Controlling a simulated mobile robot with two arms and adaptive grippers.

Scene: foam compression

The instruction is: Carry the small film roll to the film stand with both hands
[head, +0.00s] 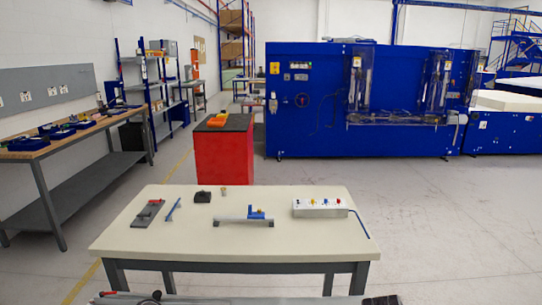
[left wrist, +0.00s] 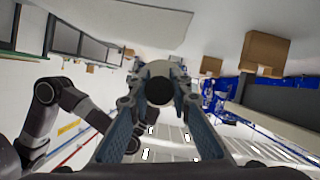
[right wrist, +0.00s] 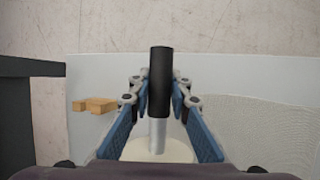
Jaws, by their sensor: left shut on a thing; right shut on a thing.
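My left gripper (left wrist: 159,80) is shut on a dark round bar end (left wrist: 160,91), seen end-on between its fingers in the left wrist view. A pale, blunt shape (left wrist: 125,18) fills the top there; I cannot tell if it is the film roll. My right gripper (right wrist: 160,82) is shut on a black cylindrical end (right wrist: 159,66). Below it, a light grey shaft (right wrist: 157,134) runs to a pale round face (right wrist: 158,151), which looks like the small film roll; most of it is hidden. I cannot pick out the film stand in any view.
A cream worktable (head: 180,234) with small tools and a switch box (head: 320,208) stands ahead in the head view. Behind it are a red cabinet (head: 224,154) and a large blue machine (head: 334,130). A workbench (head: 22,155) lines the left. Open floor (head: 450,215) lies right.

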